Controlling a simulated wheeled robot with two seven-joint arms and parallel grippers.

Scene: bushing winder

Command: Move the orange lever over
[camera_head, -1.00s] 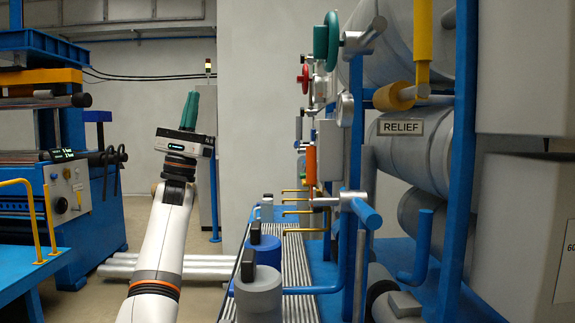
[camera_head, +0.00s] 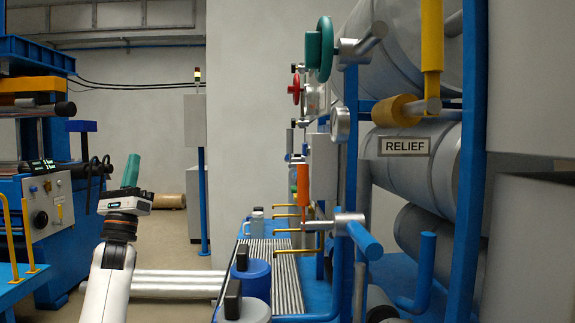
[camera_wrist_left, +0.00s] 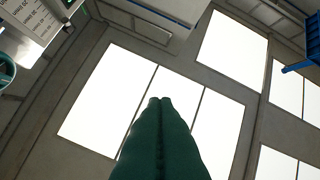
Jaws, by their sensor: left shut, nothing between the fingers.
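The orange lever (camera_head: 303,184) stands upright among the valves and pipes of the blue-framed machine, right of the middle in the head view. My left gripper (camera_head: 131,160) has green fingers and points upward at the left of the head view, well apart from the lever. Its fingers are pressed together with nothing between them, as the left wrist view also shows (camera_wrist_left: 160,103). The left wrist view looks up at bright ceiling panels, and the lever is not in it. My right gripper is in neither view.
A blue pipe handle (camera_head: 364,240) and several yellow rods (camera_head: 287,228) sit near the lever. A RELIEF sign (camera_head: 404,146) hangs on the right. Blue and grey canisters (camera_head: 253,277) stand below. A blue press (camera_head: 40,215) is at the left.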

